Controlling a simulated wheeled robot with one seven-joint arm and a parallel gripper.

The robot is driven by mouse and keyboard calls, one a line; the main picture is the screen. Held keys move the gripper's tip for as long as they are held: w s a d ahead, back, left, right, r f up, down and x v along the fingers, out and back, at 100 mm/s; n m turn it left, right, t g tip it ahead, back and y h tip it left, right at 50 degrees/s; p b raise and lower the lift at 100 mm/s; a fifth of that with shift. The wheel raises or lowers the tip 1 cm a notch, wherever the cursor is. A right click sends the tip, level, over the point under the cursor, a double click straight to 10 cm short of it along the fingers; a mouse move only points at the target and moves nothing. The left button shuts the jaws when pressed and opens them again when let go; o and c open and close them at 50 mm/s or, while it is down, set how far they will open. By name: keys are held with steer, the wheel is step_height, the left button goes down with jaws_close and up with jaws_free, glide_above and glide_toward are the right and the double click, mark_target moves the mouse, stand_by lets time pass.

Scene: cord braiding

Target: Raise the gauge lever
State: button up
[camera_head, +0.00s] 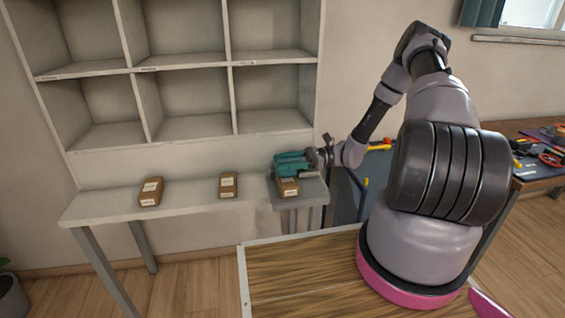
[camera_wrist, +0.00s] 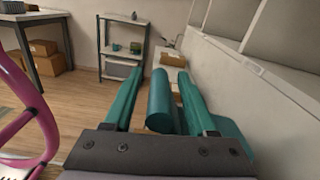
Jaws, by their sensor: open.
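My gripper (camera_head: 283,165) is over the right end of the pale wall table, above a small brown box (camera_head: 288,187). In the wrist view its two long teal fingers (camera_wrist: 160,73) are apart. A teal rounded body (camera_wrist: 159,98) shows between them; I cannot tell whether they touch it. More teal (camera_wrist: 228,135) shows beside the right finger. In the head view the teal parts merge, so I cannot separate the fingers from what lies under them. I cannot make out a gauge or a lever in either view.
Two other brown boxes (camera_head: 151,191) (camera_head: 228,184) stand on the pale table (camera_head: 105,205), left of my gripper. An empty cubby shelf (camera_head: 190,65) hangs above it. A wooden worktop (camera_head: 290,275) is in front. A workbench with tools (camera_head: 540,165) is at right.

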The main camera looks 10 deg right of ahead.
steer(key=shift+a, duration=0.35)
jaws_close()
stand_by(1.2)
